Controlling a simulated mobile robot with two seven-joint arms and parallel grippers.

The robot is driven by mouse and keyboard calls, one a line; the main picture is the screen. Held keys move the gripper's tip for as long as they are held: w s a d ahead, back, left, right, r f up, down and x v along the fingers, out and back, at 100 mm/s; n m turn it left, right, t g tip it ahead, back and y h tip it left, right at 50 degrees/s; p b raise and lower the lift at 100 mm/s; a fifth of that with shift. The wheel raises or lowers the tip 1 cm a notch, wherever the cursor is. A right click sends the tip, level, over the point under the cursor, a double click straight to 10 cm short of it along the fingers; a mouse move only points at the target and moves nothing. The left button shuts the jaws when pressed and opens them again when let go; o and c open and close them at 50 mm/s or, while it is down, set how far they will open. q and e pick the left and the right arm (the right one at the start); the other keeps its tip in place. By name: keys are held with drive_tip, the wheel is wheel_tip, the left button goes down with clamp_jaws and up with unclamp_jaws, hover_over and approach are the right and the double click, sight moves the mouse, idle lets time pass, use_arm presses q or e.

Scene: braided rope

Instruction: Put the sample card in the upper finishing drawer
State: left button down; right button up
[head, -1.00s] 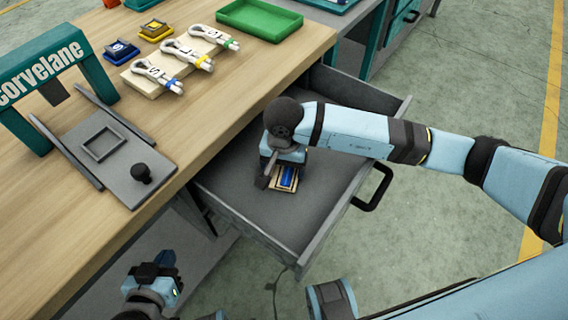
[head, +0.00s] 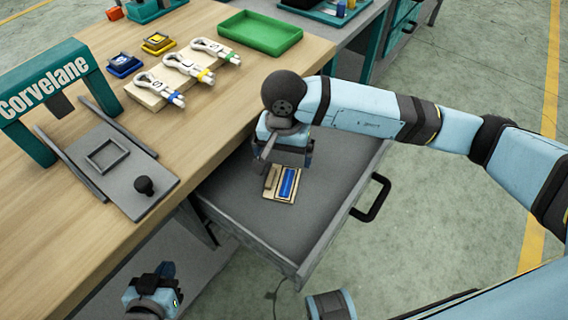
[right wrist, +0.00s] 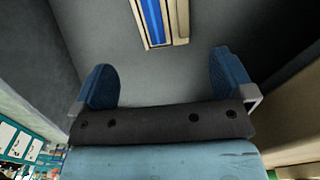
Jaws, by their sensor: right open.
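The sample card (head: 283,184), a tan card with a blue strip, lies flat on the floor of the open upper drawer (head: 250,212). It also shows at the top of the right wrist view (right wrist: 154,22). My right gripper (head: 285,155) is inside the drawer's outline, above and just behind the card. Its two blue fingers (right wrist: 162,85) are spread with nothing between them, and the card lies apart from them. My left gripper (head: 158,278) is low at the bottom left, beside the bench; its fingertips are too small and dark to judge.
The drawer's black handle (head: 372,198) sticks out at the right. On the wooden bench are a green tray (head: 260,32), a board with several rope pieces (head: 185,72), small blue and yellow trays (head: 125,65) and a grey fixture with a knob (head: 144,186) under the Corvelane arch.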

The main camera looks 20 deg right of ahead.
drive_tip(key=shift+r, duration=1.45)
